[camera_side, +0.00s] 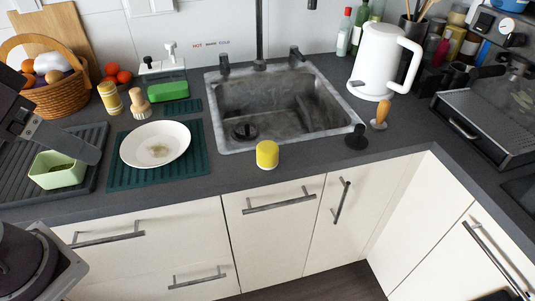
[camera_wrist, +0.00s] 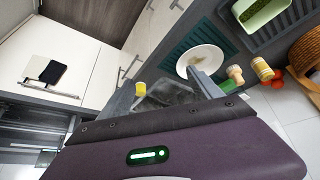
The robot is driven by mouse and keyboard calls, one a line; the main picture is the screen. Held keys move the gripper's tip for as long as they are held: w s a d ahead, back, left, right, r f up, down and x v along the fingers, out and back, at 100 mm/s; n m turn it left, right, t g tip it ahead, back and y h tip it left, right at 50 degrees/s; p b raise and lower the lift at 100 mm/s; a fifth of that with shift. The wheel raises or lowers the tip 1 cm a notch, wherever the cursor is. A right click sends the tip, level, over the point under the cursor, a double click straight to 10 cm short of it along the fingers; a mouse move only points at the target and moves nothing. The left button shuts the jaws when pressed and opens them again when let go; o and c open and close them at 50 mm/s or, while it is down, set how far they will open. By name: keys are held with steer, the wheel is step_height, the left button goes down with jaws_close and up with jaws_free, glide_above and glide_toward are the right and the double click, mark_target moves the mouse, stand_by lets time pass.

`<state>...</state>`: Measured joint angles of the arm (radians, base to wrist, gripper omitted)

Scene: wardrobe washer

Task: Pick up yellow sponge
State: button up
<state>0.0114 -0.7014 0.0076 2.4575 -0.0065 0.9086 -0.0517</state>
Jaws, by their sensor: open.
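The yellow sponge (camera_side: 267,155) is a small, short cylinder with a paler lower part. It stands on the dark worktop at the front edge of the sink. It also shows in the wrist view (camera_wrist: 140,88), small and some distance away. My gripper (camera_side: 80,146) is at the left of the side view, in front of the drying mat and well to the left of the sponge. It is open, and nothing shows in it. Part of it is cut off by the picture edge.
The metal sink (camera_side: 290,105) lies behind the sponge. A white plate (camera_side: 155,144) is on a green mat, beside a pale green bowl (camera_side: 57,171). A dark stopper-like item (camera_side: 356,138), a wooden-handled brush (camera_side: 380,113) and a white kettle (camera_side: 379,65) stand right.

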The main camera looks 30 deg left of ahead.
steer(key=w+d+n+g+h, duration=0.1)
steer(key=w+d+n+g, duration=0.3)
steer(key=w, duration=0.6)
steer(key=w+d+n+t, duration=0.1)
steer(key=w+n, duration=0.4)
steer(key=w, duration=0.6)
steer(key=w+d+f+n, duration=0.2)
steer(key=w+f, duration=0.1)
steer(key=f, duration=0.1)
steer(key=w+d+f+n+g, duration=0.1)
steer(key=w+d+f+n, duration=0.1)
steer(key=w+f, duration=0.1)
steer(key=w+d+f+n+g, duration=0.1)
steer(key=w+d+f+n, duration=0.1)
steer(key=w+f, duration=0.2)
steer(key=shift+w+d+f+y, duration=0.15)
steer(key=shift+w+f+y, duration=0.1)
steer(key=shift+f+y, duration=0.1)
steer(key=n, duration=0.2)
glide_above(267, 146)
step_height(267, 146, down, 4)
steer(key=shift+w+f, duration=0.1)
steer(key=shift+f, duration=0.1)
step_height(267, 146, down, 7)
steer(key=shift+f, duration=0.15)
steer(key=c, duration=1.4)
